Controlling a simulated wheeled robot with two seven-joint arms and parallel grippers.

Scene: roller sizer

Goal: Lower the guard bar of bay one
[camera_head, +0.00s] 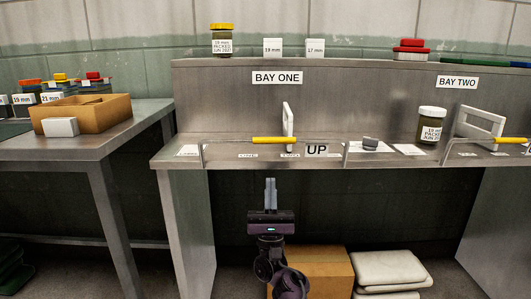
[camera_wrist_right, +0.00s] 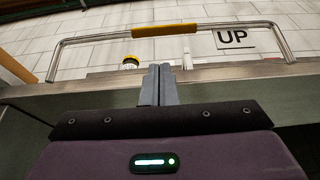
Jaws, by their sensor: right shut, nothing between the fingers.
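The guard bar of bay one (camera_head: 274,140) is a thin metal bar with a yellow sleeve and bent ends, at the bench's front edge under the BAY ONE sign (camera_head: 277,77). It appears to stand raised. In the right wrist view the bar (camera_wrist_right: 100,37) spans above and beyond my fingers. A card reading UP (camera_head: 317,150) shows beside the sleeve, just below the bar's line. My right gripper (camera_head: 270,181) is shut and empty, pointing up, in front of and below the bench edge, apart from the bar. My left gripper is not in view.
A white upright frame (camera_head: 288,121) stands behind the bar. Bay two at right has a jar (camera_head: 430,125) and its own yellow-sleeved bar (camera_head: 511,140). A cardboard box (camera_head: 318,268) and pale sacks (camera_head: 388,268) lie under the bench. A side table (camera_head: 110,140) stands left.

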